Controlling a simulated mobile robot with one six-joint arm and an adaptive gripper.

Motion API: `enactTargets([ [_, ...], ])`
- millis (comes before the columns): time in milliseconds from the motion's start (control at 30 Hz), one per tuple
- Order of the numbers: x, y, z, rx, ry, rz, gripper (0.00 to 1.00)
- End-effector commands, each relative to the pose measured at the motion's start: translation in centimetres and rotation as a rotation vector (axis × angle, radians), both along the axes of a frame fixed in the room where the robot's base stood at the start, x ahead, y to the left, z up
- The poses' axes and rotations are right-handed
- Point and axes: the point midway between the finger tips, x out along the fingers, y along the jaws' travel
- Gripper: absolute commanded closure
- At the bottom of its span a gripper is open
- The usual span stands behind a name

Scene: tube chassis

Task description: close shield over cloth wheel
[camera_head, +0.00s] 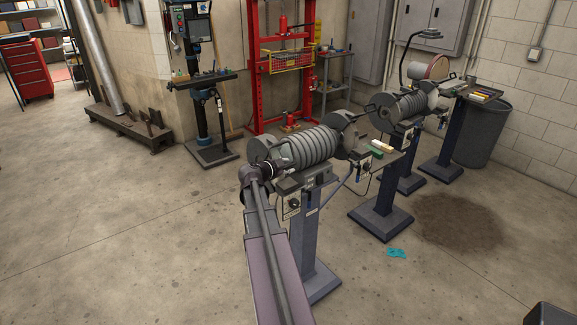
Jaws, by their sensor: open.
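A bench grinder or buffer (308,148) with a ribbed grey body stands on a blue-grey pedestal near the centre. A rounded grey guard (262,147) covers its left end, and another grey guard (343,128) is at its right end. I cannot tell which end carries the cloth wheel or how far a shield is open. My arm reaches up from the bottom, and my gripper (280,166) is open at the machine's left end, just in front of the left guard. The fingers are small and dark here, and I cannot tell whether they touch the guard. My wrist hides part of that end.
A second similar machine (403,107) and a disc sander (428,68) stand behind to the right. A teal rag (396,252) and a dark stain (460,222) are on the floor. A drill press (207,120) and red press (283,75) stand behind. The left floor is clear.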

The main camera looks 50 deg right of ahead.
Motion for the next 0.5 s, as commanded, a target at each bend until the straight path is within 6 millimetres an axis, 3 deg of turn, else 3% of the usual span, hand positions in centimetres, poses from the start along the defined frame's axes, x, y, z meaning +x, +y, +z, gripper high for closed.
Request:
enactTargets([
  [500, -0.3, 2.6, 0.7, 0.000, 0.001, -0.003, 0.52],
])
